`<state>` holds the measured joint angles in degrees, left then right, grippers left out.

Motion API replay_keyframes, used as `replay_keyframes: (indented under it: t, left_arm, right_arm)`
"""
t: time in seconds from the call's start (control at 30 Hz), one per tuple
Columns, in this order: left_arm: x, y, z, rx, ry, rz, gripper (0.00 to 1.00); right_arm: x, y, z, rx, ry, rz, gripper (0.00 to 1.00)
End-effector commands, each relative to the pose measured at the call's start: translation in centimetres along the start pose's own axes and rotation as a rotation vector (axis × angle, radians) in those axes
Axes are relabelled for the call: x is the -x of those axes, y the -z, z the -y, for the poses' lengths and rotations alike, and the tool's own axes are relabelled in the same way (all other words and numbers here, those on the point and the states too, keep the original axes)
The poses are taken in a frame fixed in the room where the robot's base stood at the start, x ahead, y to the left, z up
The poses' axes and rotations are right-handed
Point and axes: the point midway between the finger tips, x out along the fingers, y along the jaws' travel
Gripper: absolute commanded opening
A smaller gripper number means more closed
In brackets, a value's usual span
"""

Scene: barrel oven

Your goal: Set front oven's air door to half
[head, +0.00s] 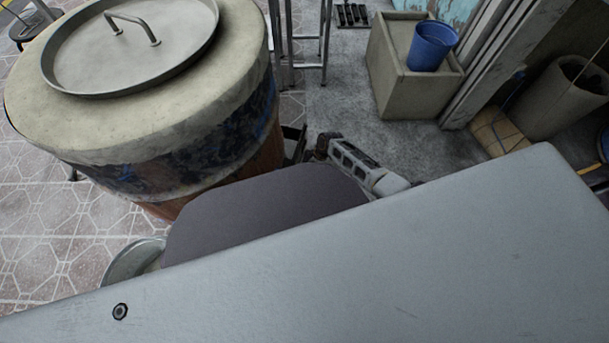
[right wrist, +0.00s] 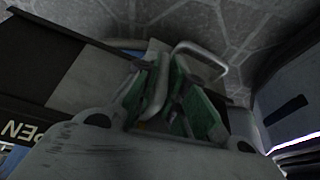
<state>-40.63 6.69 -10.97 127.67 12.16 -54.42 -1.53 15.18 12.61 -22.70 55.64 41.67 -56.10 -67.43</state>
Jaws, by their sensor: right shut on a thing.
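The barrel oven (head: 150,115) stands at the left in the head view, with a pale rim and a dark patterned band. Its front air door is hidden there by a grey panel. In the right wrist view, the green-padded fingers of my right gripper (right wrist: 172,88) are shut on the air door handle, a pale metal bar (right wrist: 200,55) that bends out past them. Just where the fingers grip it is dark and partly hidden. A dark plate with upside-down white letters of OPEN (right wrist: 22,131) lies to the left. The door's exact position cannot be told. My left gripper is not in view.
A round lid with a handle (head: 130,45) sits on the barrel. A concrete block (head: 395,75) with a blue bucket (head: 432,46) stands at the back. A metal frame (head: 305,45) stands behind the barrel. Grey floor between the frame and the block is open.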

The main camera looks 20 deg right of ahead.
Motion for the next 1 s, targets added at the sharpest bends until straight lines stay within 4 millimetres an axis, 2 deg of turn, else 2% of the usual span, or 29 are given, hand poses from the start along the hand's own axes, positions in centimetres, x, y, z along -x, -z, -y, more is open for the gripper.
replay_keyframes:
  t: [0.37, 0.4, 0.53, 0.57, 1.0]
  left_arm:
    - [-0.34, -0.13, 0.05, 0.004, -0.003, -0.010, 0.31]
    - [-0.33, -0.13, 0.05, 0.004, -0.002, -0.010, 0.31]
    - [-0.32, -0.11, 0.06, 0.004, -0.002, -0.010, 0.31]
    - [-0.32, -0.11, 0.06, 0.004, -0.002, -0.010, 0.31]
    - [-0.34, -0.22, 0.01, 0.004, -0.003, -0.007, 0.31]
  right_arm:
    - [-0.04, -0.22, -0.24, 0.005, 0.001, 0.003, 0.00]
    - [-0.04, -0.22, -0.24, 0.005, 0.001, 0.003, 0.14]
    - [-0.02, -0.19, -0.24, 0.003, 0.001, 0.003, 0.30]
    - [-0.02, -0.17, -0.25, 0.003, 0.001, 0.002, 0.32]
    - [0.19, -0.11, -0.30, 0.000, 0.001, 0.000, 0.32]
